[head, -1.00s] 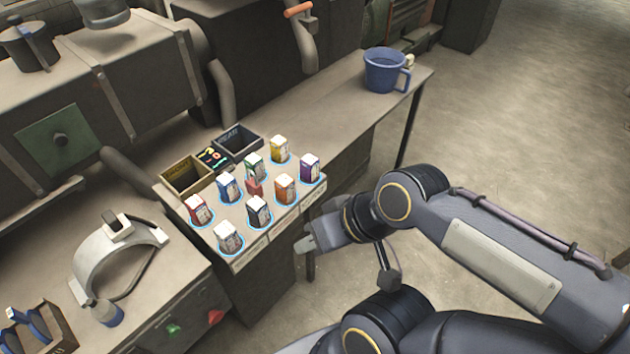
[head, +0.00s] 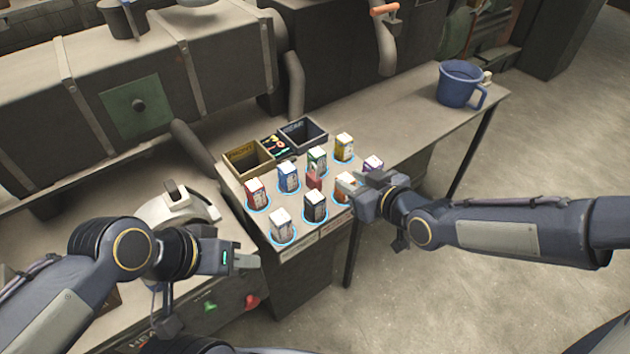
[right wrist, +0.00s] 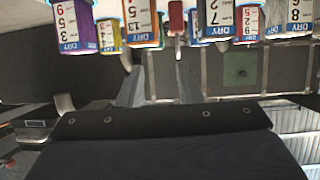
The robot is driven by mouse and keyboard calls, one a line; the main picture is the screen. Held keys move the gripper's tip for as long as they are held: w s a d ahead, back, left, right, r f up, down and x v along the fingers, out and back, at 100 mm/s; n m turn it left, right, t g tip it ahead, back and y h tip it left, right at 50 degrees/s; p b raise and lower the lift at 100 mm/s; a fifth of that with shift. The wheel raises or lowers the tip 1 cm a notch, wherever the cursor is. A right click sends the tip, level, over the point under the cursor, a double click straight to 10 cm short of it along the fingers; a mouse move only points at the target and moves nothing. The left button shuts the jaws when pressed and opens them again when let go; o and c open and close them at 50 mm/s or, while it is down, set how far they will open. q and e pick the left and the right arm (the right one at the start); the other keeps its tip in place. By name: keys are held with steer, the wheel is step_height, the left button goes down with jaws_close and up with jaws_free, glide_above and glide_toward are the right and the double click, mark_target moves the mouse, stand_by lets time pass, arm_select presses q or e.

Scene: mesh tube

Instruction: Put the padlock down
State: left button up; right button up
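A small red piece (head: 314,179) stands among the small boxes on the bench; it may be the padlock, but it is too small to be sure. It also shows in the right wrist view (right wrist: 177,18), beyond the fingers. My right gripper (head: 362,198) is at the right front of the boxes, covering part of the orange box (head: 345,188). In the right wrist view its fingers (right wrist: 158,85) stand apart with nothing between them. My left gripper (head: 245,262) is in front of the bench, left of the boxes; its finger gap is not clear.
Several boxes, such as the white-topped one (head: 281,226), stand in blue-ringed spots. Two open bins, tan (head: 247,157) and dark (head: 303,133), are behind them. A blue mug (head: 459,84) stands far right on the bench (head: 400,118), with clear surface between.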

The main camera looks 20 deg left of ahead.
mark_target(318, 173)
steer(key=shift+n+y, duration=0.3)
steer(key=shift+y, duration=0.1)
steer(key=a, duration=0.2)
steer(key=a+f, duration=0.1)
steer(key=a, duration=0.1)
steer(key=shift+w, duration=0.2)
steer(key=p+x, duration=0.2)
steer(key=x, duration=0.4)
steer(key=shift+s+f+p, duration=0.1)
steer(key=shift+f+p, duration=0.05)
steer(key=shift+p, duration=0.25)
steer(key=shift+a+f, duration=0.15)
steer(key=shift+a, duration=0.05)
steer(key=shift+c, duration=0.4)
jaws_close()
